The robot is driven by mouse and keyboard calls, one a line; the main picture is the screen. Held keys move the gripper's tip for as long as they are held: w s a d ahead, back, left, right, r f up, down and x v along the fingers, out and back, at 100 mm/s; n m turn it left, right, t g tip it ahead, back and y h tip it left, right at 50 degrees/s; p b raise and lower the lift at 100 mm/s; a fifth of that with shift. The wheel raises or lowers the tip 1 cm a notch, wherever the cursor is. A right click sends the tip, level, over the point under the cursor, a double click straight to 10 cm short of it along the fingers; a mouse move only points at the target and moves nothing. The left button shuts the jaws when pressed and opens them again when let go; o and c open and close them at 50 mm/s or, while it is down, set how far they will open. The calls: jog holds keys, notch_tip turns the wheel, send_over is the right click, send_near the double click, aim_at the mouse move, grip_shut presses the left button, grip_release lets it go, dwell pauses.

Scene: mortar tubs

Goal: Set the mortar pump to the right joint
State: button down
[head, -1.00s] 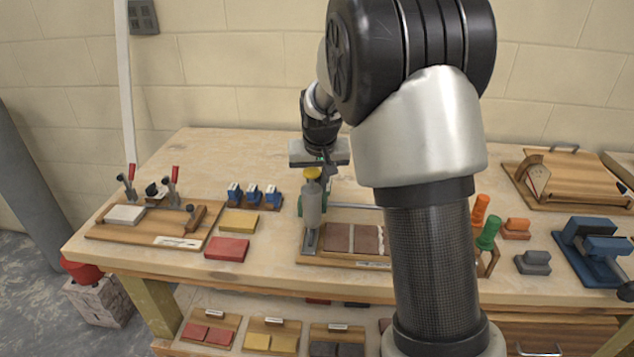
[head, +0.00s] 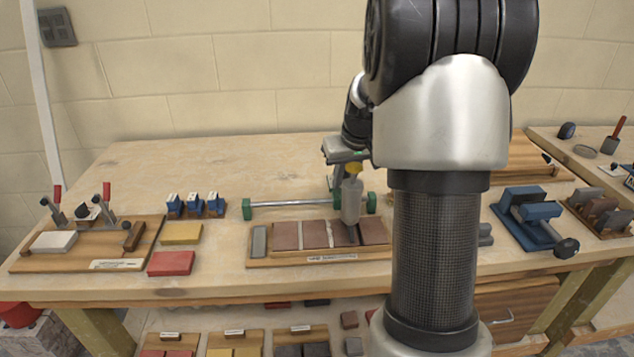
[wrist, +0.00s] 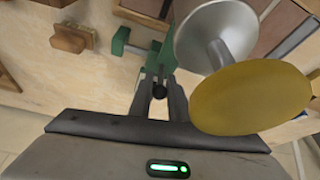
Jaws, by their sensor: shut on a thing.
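The mortar pump (head: 351,203) is a grey bottle with a yellow top and a dark nozzle. It stands about upright over the right part of the tile board (head: 290,262), its nozzle near the joint between the two rightmost brown tiles. I cannot tell whether the nozzle touches the board. My gripper (head: 341,178) is shut on the pump, from behind it. In the wrist view the pump's yellow top (wrist: 250,97) and grey body (wrist: 215,35) show beside my gripper's fingers (wrist: 160,88). The right joint (head: 358,234) is partly hidden by the nozzle.
A metal bar with green ends (head: 300,203) lies just behind the board. A grey pad (head: 259,241) is at the board's left end. Yellow (head: 181,233) and red (head: 171,263) blocks and a clamp board (head: 140,240) stand left. A blue tool (head: 530,215) stands right. The back left tabletop is clear.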

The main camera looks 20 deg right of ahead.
jog(key=shift+s+d, duration=0.2)
jog(key=shift+d, duration=0.35)
jog(key=shift+s+d, duration=0.15)
jog(key=shift+d, duration=0.35)
jog(key=c, duration=1.9)
grip_release()
jog(key=shift+r, duration=0.1)
jog(key=d+p+v, duration=0.1)
jog(key=p+v, duration=0.2)
jog(key=v, duration=1.4)
jog(key=shift+a, duration=0.5)
jog(key=shift+s+r, duration=0.1)
